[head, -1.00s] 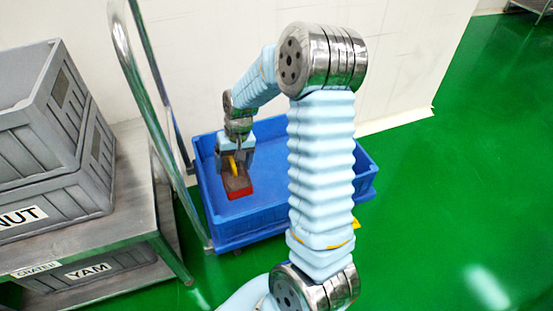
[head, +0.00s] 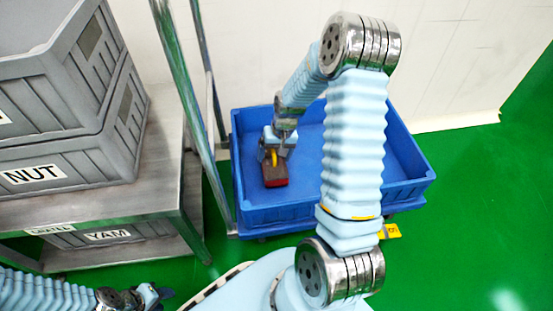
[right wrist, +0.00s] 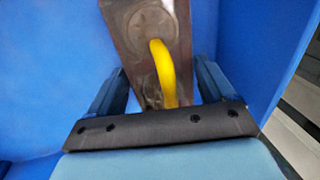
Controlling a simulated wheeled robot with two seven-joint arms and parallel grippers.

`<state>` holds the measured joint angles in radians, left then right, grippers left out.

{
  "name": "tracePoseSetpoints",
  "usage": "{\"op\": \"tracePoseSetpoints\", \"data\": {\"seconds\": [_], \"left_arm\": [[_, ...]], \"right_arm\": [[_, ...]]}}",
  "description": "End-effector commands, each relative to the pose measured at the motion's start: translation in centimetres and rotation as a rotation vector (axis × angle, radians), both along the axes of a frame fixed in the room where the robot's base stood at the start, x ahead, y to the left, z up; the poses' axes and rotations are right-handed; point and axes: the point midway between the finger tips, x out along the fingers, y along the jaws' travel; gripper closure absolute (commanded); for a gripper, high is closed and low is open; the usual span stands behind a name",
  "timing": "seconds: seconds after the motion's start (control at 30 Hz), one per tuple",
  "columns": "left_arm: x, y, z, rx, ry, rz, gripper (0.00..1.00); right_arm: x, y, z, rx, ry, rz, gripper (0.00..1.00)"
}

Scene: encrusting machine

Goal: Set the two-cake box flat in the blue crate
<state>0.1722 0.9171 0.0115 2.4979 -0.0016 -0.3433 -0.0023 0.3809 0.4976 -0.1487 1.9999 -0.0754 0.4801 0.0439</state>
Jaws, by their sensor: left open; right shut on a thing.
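The two-cake box (head: 275,176) has red sides, a brownish top and a yellow handle. It is inside the walls of the blue crate (head: 290,214), near the left side. In the right wrist view the box (right wrist: 135,30) and its curved yellow handle (right wrist: 162,65) show between the fingers. My right gripper (head: 271,150) reaches down into the crate and is shut on the box by its handle. I cannot tell whether the box touches the crate floor. My left gripper (head: 158,297) is open, low at the left, far from the crate.
A white wall is behind. The crate's middle and right look free, partly hidden by my arm.

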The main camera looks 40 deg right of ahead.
Motion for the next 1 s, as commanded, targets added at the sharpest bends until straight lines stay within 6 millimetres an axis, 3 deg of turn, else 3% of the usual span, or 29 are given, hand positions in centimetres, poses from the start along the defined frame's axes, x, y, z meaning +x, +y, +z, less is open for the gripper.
{"op": "tracePoseSetpoints", "data": {"seconds": [0.1,0.43,0.47,0.57,0.87,1.0], "left_arm": [[0.0,0.0,-0.6,-0.001,0.001,0.0,0.57],[0.0,-0.1,-0.7,-0.001,0.0,-0.001,0.57],[0.0,-0.1,-0.7,-0.001,0.001,0.0,0.57],[0.0,-0.1,-0.6,-0.001,0.001,0.0,0.57],[0.0,-0.1,-0.3,-0.001,0.0,-0.001,0.57],[0.0,0.0,0.2,0.0,0.0,0.0,0.57]], "right_arm": [[0.0,0.0,-2.0,0.001,0.002,0.0,0.48],[0.0,0.0,-2.3,0.0,0.0,0.001,0.48],[0.0,0.0,-2.4,0.0,0.0,0.001,0.16],[0.0,0.0,-2.3,0.0,0.0,0.001,0.01],[0.0,0.0,-1.7,-0.001,-0.001,0.001,0.0],[-0.1,-0.4,0.5,-0.002,-0.004,0.0,0.0]]}}
